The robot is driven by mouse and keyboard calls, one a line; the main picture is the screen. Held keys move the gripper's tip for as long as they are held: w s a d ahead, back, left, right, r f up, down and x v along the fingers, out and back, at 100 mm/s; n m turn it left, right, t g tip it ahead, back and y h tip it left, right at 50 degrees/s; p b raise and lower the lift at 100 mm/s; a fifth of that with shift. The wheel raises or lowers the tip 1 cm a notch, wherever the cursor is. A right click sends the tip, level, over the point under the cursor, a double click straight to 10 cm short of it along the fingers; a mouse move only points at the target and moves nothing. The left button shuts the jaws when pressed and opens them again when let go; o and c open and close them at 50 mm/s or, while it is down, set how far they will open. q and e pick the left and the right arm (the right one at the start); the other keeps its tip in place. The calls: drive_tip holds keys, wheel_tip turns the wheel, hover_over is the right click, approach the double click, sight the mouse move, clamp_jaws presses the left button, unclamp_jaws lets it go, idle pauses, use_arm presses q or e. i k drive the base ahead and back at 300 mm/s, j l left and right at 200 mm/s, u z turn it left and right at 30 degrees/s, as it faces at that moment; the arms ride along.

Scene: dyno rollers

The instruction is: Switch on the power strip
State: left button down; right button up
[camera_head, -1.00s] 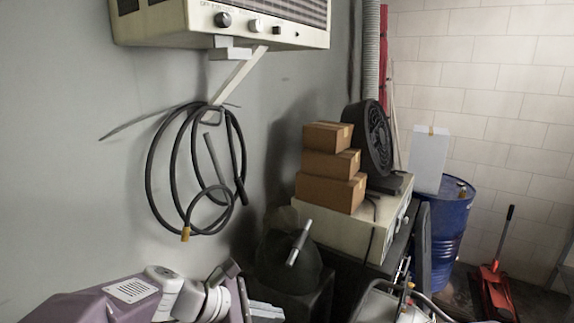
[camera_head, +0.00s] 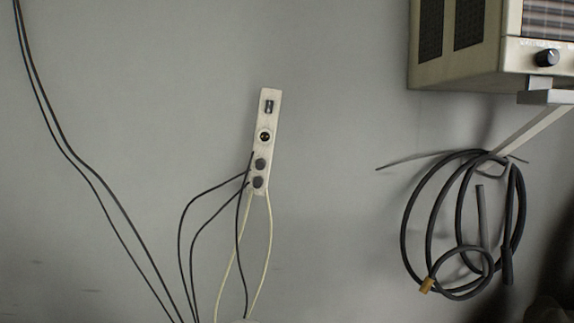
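A white power strip (camera_head: 263,145) is fixed upright, slightly tilted, on the grey wall left of the picture's middle. A small dark switch (camera_head: 269,106) is near its top, with an open round socket (camera_head: 264,136) below it. Two dark plugs (camera_head: 259,172) sit in the lower part, and black and pale cables hang down from there. Whether the switch is on or off is too small to tell. Neither of my grippers shows in the head view.
A cream heater or vent unit (camera_head: 480,60) juts from the wall at the upper right on a bracket. A coiled black hose (camera_head: 410,238) hangs below it. Long black cables (camera_head: 92,180) run down the wall at the left. The wall around the strip is clear.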

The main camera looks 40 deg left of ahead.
sight(270, 103)
drive_tip(key=u, duration=1.75)
